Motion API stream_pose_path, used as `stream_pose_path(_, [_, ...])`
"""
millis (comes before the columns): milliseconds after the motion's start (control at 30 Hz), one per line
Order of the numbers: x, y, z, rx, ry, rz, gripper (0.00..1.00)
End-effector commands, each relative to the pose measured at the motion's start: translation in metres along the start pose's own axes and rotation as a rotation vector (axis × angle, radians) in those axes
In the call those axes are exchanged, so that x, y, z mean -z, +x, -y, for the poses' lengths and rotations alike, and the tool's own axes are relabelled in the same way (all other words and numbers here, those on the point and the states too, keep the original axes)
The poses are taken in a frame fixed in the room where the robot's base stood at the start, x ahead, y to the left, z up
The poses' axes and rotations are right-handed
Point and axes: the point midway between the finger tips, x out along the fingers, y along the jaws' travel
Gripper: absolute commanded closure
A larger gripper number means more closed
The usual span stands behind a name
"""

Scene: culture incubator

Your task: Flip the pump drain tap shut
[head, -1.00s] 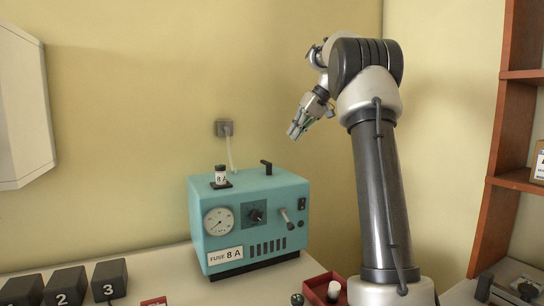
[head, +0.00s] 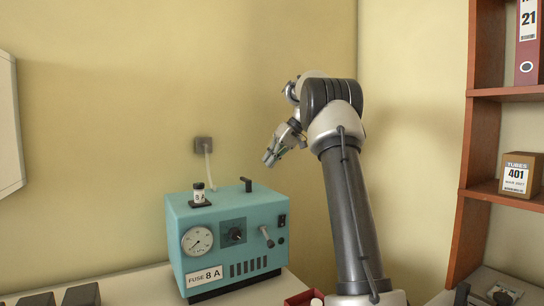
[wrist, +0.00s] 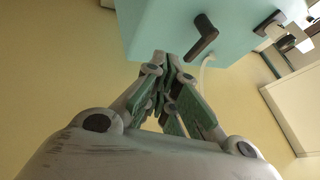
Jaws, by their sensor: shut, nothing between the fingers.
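The teal pump box (head: 220,221) stands on the bench in the head view, with a gauge, knob and "FUSE 8 A" label on its front. A black L-shaped handle (head: 247,185) stands on its top; it also shows in the wrist view (wrist: 203,37). A grey lever (head: 267,237) sits on the front right and points up and left. Neither bears a readable name, so I cannot tell which is the drain tap. My gripper (head: 270,159) is shut and empty, above and right of the box, apart from both. Its closed fingertips show in the wrist view (wrist: 165,58).
A fuse holder (head: 199,197) with a small labelled jar is on the box top. A red tray (head: 303,298) lies right of the box. A shelf (head: 470,180) stands at right. Black blocks (head: 82,295) are at front left.

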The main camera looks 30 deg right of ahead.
Motion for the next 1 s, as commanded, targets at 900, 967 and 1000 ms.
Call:
stream_pose_path(900, [0.000,0.073,0.035,0.000,-0.001,0.000,1.00])
stream_pose_path(967, [0.000,0.073,0.035,0.000,-0.001,0.000,1.00])
stream_pose_path(1000, [0.000,0.073,0.035,0.001,-0.002,0.001,1.00])
